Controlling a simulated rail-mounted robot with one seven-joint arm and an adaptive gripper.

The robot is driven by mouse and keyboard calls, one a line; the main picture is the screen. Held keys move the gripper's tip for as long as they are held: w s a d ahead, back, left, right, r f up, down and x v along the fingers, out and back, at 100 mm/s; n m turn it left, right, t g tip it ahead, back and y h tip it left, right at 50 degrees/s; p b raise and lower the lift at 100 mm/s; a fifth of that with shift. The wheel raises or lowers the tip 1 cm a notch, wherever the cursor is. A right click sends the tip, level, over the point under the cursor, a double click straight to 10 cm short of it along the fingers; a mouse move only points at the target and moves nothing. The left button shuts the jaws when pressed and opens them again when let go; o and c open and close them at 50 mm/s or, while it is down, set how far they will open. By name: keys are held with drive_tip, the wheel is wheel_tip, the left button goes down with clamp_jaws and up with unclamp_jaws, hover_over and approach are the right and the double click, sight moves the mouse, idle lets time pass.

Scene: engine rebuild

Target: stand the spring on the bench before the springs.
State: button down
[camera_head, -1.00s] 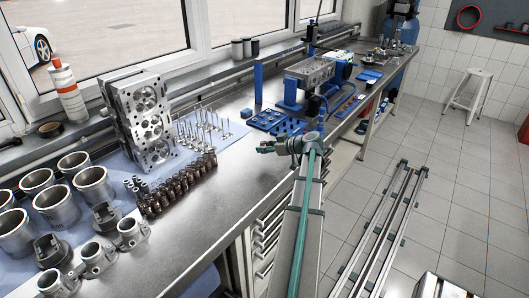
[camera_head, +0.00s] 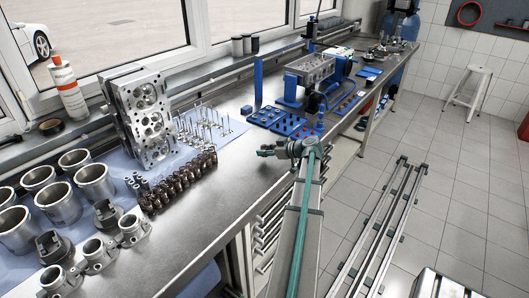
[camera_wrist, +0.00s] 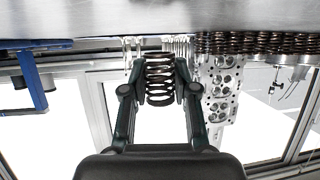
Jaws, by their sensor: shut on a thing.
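A dark coil spring (camera_wrist: 160,80) sits between the two fingers of my gripper (camera_wrist: 161,88) in the wrist view, where the picture is upside down. My gripper is shut on it, with the coils showing between the pads. In the head view my gripper (camera_head: 266,151) is over the front edge of the bench (camera_head: 215,215); the held spring is too small to make out there. The row of dark brown springs (camera_head: 178,184) stands on the bench to the left of my gripper. These springs also show at the upper right of the wrist view (camera_wrist: 255,42).
A cylinder head (camera_head: 145,120) stands behind the springs, beside several upright valves (camera_head: 208,128) on a blue cloth. Cylinder liners (camera_head: 90,180) and pistons (camera_head: 55,247) are at the left. Blue trays (camera_head: 290,122) lie to the right. Bare bench lies in front of the springs.

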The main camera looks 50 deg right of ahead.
drive_tip(key=shift+s+a+f+b, duration=0.2)
drive_tip(key=shift+f+b, duration=0.2)
drive_tip(key=shift+f, duration=0.15)
drive_tip(key=c, duration=0.9)
unclamp_jaws()
drive_tip(key=shift+f, duration=0.1)
drive_tip(key=shift+a, duration=0.1)
drive_tip(key=r+p, duration=0.1)
drive_tip(key=p, duration=0.1)
drive_tip(key=shift+w+r+p, duration=0.1)
drive_tip(key=shift+r+p, duration=0.3)
drive_tip(key=b+v, duration=0.1)
drive_tip(key=v, duration=0.2)
drive_tip(key=b+v, duration=0.1)
drive_tip(key=v, duration=0.3)
drive_tip(key=b+v, duration=0.2)
drive_tip(key=v, duration=0.2)
drive_tip(key=shift+w+d, duration=0.1)
drive_tip(key=shift+d, duration=0.25)
drive_tip(key=shift+s+r, duration=0.2)
drive_tip(key=shift+s, duration=0.2)
